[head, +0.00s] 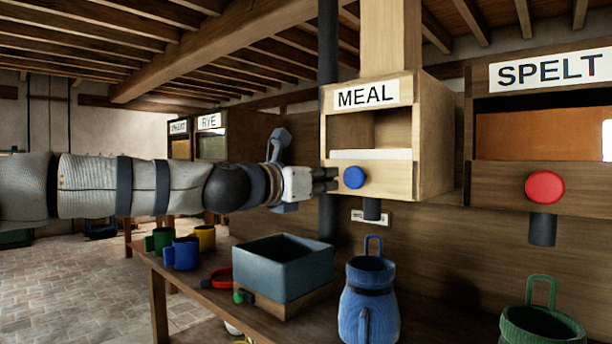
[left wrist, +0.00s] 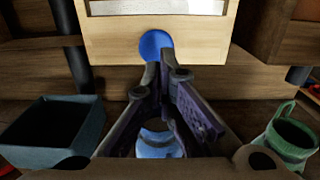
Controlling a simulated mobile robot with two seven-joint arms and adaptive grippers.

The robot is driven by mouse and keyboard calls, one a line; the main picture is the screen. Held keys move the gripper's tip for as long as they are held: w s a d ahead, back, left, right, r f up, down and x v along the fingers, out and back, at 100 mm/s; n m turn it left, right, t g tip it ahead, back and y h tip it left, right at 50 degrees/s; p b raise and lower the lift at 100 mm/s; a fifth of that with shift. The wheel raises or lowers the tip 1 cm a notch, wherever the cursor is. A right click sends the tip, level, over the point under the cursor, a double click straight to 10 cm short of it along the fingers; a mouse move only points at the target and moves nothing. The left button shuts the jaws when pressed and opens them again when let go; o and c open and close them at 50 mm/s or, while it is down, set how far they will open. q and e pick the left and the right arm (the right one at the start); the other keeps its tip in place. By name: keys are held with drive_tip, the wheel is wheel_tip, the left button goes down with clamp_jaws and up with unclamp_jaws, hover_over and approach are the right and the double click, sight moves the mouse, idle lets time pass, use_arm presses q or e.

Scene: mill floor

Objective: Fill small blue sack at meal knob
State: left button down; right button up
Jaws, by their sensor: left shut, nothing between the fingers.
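The blue meal knob (head: 354,177) sits on the front of the wooden box labelled MEAL (head: 434,140). A dark spout (head: 372,209) hangs under that box. The small blue sack (head: 369,305) stands upright and open on the bench below the spout, its loop up. My left gripper (head: 335,179) is shut and empty, its fingertips right by the knob; I cannot tell whether they touch. In the left wrist view the knob (left wrist: 154,44) shows just beyond the fingertips (left wrist: 162,60), and the sack (left wrist: 158,147) is partly hidden behind the fingers. My right gripper is out of view.
A grey-blue open box (head: 270,268) stands on the bench (head: 190,294) left of the sack, with blue (head: 182,253), green and yellow mugs farther left. A green sack (head: 541,326) stands at right, below the SPELT box with its red knob (head: 544,187).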

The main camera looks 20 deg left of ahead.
use_arm(q)
drive_tip(key=v, duration=0.4)
idle(0.3)
